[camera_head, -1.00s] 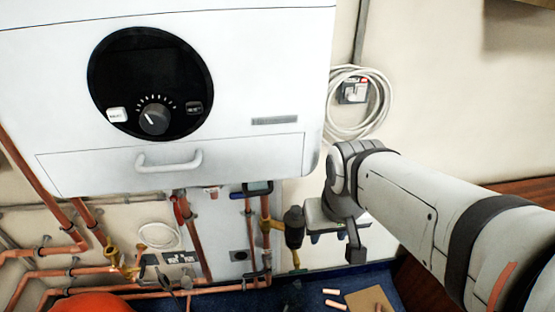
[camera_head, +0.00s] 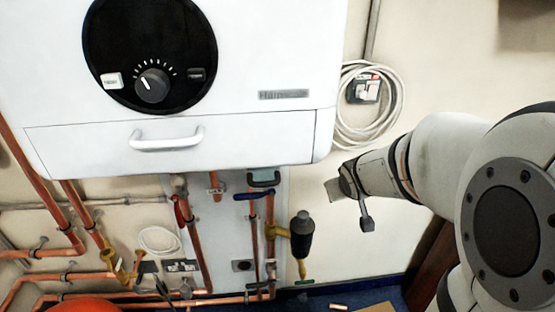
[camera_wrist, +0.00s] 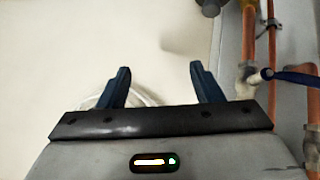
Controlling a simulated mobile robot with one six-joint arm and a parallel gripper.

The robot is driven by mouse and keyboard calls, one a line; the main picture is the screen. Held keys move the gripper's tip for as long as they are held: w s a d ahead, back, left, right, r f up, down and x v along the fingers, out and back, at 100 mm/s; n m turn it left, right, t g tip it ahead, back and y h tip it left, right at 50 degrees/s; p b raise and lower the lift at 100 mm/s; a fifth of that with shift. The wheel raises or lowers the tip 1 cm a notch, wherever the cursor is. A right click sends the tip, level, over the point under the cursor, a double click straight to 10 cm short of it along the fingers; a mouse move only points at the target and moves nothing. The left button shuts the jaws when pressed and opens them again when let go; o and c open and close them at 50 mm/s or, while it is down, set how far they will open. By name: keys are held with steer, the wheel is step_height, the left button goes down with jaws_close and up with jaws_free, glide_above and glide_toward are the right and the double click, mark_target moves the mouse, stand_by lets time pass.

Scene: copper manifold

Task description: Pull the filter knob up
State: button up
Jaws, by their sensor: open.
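The filter is a black upright cylinder (camera_head: 301,243) on the copper pipework below the white boiler, in the head view. Its dark grey knob (camera_head: 304,216) forms the top. My gripper (camera_head: 334,190) is to the right of the filter and slightly above the knob in the picture, apart from it. In the wrist view both dark fingers of my gripper (camera_wrist: 159,70) are spread, with only pale wall and part of a white cable coil behind them. A dark rounded part (camera_wrist: 210,7) is cut off at the top edge there; I cannot tell if it is the filter.
The boiler (camera_head: 230,142) overhangs the pipes, with a handle (camera_head: 166,140) on its front. A blue lever (camera_head: 254,195) and copper pipes (camera_head: 270,215) stand left of the filter. A cable coil (camera_head: 345,125) hangs on the wall. Bare wall lies right of the filter.

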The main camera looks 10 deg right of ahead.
steer(key=w+d+f+n+t+y+b, duration=0.1)
steer(key=w+f+n+t+b, duration=0.15)
steer(key=w+f, duration=0.4)
steer(key=n+t+y+b, duration=0.2)
steer(key=n+y+b, duration=0.3)
steer(key=y+b, duration=0.7)
glide_toward(299, 213)
steer(key=w, duration=0.1)
steer(key=w+f+y+p, duration=0.1)
steer(key=w+a+p, duration=0.1)
steer(key=shift+a+f+y, duration=0.1)
steer(key=shift+f+y, duration=0.2)
steer(key=x, duration=0.7)
steer(key=shift+w+a+b, duration=0.15)
steer(key=shift+b, duration=0.2)
steer(key=shift+c, duration=0.3)
